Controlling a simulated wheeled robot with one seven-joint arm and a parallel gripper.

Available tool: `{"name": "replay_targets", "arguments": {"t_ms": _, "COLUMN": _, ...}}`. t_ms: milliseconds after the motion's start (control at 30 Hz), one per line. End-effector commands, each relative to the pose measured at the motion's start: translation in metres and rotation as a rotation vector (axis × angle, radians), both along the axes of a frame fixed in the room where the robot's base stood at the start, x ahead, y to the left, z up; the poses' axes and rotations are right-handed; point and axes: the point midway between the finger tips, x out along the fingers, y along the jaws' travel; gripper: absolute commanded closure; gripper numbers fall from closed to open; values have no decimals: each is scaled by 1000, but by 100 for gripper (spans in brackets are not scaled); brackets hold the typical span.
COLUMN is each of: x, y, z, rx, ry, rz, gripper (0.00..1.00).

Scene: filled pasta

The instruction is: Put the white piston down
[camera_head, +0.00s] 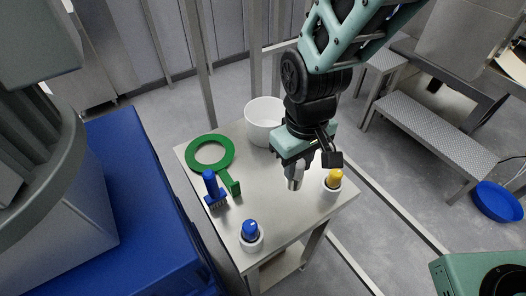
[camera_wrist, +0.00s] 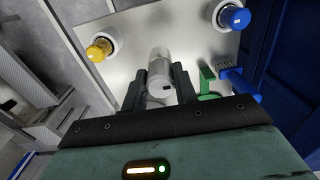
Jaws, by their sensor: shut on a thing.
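My gripper (camera_head: 312,160) is above the right half of a small metal-topped table (camera_head: 268,215). It is shut on a pale grey-white cylinder, the white piston (camera_head: 295,177), which hangs below the fingers. In the wrist view, the piston (camera_wrist: 160,66) sits between the two dark fingers (camera_wrist: 160,88), with its round end pointing away from the gripper. I cannot tell whether its lower end touches the tabletop. Part of the piston is hidden by the fingers.
Near the piston stands a white holder with a yellow top (camera_head: 334,179). A blue-topped white holder (camera_head: 250,232) stands at the front edge. A blue brush (camera_head: 212,187), a green ring tool (camera_head: 231,155) and a white bucket (camera_head: 264,118) are also on the table. The middle is clear.

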Motion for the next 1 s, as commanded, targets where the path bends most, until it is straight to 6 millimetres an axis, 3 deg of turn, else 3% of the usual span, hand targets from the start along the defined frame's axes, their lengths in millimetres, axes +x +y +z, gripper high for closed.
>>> {"name": "replay_targets", "arguments": {"t_ms": 300, "x": -1, "y": -1, "z": -48, "rx": -4, "ry": 4, "rz": -1, "gripper": 95}}
{"name": "replay_targets", "arguments": {"t_ms": 567, "x": 0, "y": 0, "z": -70, "rx": -1, "ry": 2, "rz": -1, "gripper": 95}}
{"name": "replay_targets", "arguments": {"t_ms": 733, "x": 0, "y": -1, "z": -94, "rx": -2, "ry": 2, "rz": -1, "gripper": 95}}
{"name": "replay_targets", "arguments": {"t_ms": 1000, "x": 0, "y": 0, "z": -100, "rx": 0, "ry": 0, "rz": 0, "gripper": 95}}
